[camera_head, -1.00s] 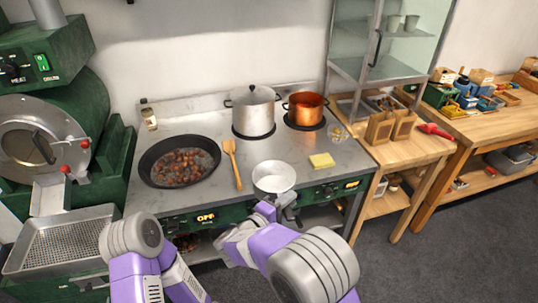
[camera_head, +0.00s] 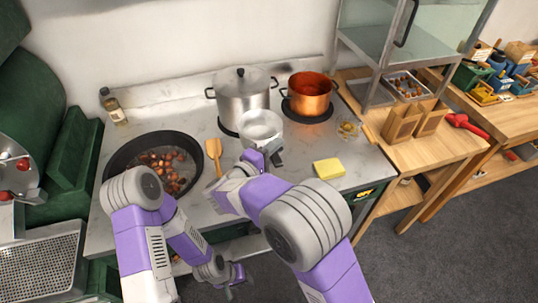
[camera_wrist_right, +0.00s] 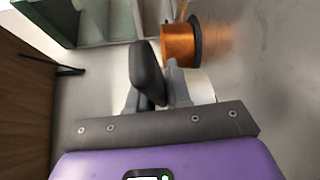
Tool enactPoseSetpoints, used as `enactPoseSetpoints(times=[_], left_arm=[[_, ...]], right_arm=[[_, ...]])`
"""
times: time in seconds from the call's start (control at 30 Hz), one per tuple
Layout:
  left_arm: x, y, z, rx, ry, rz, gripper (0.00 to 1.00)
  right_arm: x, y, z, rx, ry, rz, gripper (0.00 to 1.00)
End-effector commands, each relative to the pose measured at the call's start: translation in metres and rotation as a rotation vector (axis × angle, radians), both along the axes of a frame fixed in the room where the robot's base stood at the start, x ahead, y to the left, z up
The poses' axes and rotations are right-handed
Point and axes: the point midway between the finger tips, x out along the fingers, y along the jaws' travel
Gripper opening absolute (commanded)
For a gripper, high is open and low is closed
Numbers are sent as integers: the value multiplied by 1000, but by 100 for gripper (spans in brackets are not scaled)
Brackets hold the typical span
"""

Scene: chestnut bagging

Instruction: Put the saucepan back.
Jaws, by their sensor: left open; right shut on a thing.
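The saucepan (camera_head: 261,128) is a small pale metal pan, in the head view just in front of the tall lidded pot (camera_head: 241,97) and overlapping its lower part. My right gripper (camera_head: 270,157) is shut on the saucepan at its near side and holds it over the stove top. My left gripper (camera_head: 232,281) is open and empty, low in front of the stove's front edge.
A copper pot (camera_head: 309,95) stands on the back right burner. A black pan (camera_head: 119,160) of chestnuts sits at left, with a wooden spatula (camera_head: 214,154) beside it. A yellow sponge (camera_head: 328,169) lies at right. A bottle (camera_head: 112,106) stands at the back left.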

Motion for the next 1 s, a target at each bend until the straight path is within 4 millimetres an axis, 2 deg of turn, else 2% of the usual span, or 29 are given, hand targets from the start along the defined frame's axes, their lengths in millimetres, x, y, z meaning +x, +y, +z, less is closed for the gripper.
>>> enactPoseSetpoints(times=[0.03,0.1,0.37,0.53,0.97,1.0], left_arm=[[0,0,-5,0,1,0,43],[0,0,-7,0,1,1,43],[0,0,-12,0,0,1,43],[0,0,-18,0,0,0,43],[0,0,-23,0,0,0,43],[0,0,-22,0,0,0,43]], right_arm=[[0,0,-13,-4,0,0,0],[0,-1,-25,-2,0,-2,0],[0,0,-46,-1,-2,-1,0],[0,-1,-72,-2,0,-1,0],[0,0,-78,1,-3,-1,0],[0,0,-79,0,0,-1,23]])
